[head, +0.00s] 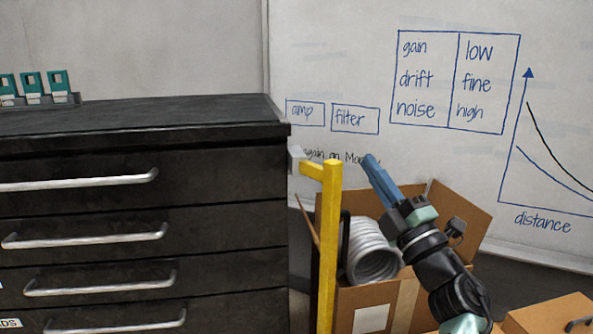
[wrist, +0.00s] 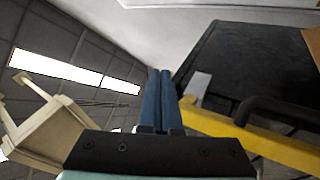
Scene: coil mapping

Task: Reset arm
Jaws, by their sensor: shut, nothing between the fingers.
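My gripper (head: 372,160) is raised at the right of centre in the head view, with its blue fingers pointing up and to the left. The fingers are shut against each other with nothing between them. In the wrist view my gripper (wrist: 160,72) points up the middle of the picture, fingers side by side. My dark arm links run down to the lower right in the head view.
A black drawer cabinet (head: 225,177) fills the left, with teal-topped items (head: 33,86) on top. A yellow post (head: 328,240) stands beside it, left of my arm. A cardboard box (head: 375,305) with a white coil (head: 372,255) is behind my arm. A whiteboard (head: 330,50) is behind.

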